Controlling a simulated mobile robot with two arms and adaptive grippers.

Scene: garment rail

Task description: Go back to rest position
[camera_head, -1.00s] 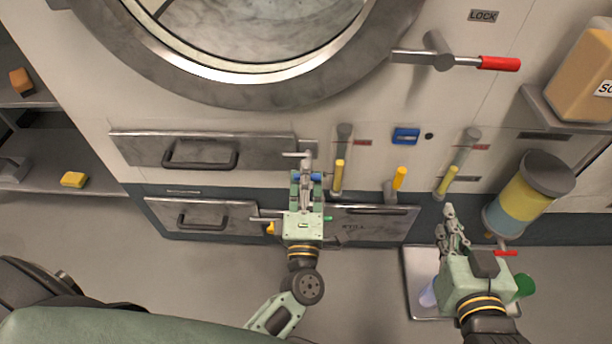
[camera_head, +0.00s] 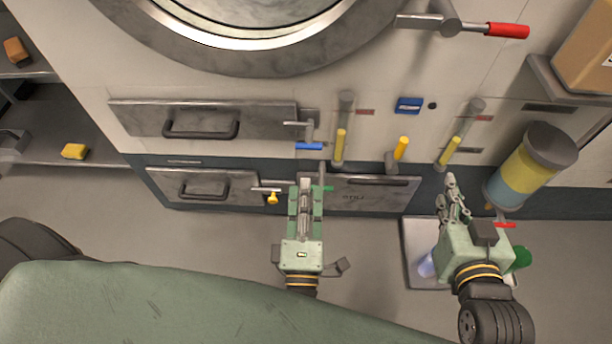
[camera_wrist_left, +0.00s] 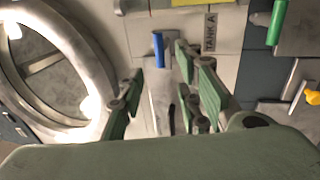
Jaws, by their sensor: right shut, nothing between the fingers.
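My left gripper (camera_head: 306,188) is in front of the lower drawers, pointing up toward the wall. It also shows in the left wrist view (camera_wrist_left: 165,85), where its green fingers are spread with nothing held between them. The blue-handled valve (camera_head: 309,146) sits on the wall just above the fingertips, apart from them; its blue handle shows in the left wrist view (camera_wrist_left: 158,50). My right gripper (camera_head: 450,188) is at the right, above a tray, with its fingers together and empty.
A red-handled lever (camera_head: 507,30) is at upper right. A yellow-and-blue cylinder (camera_head: 525,172) stands beside the right gripper. The tray (camera_head: 412,235) is below it.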

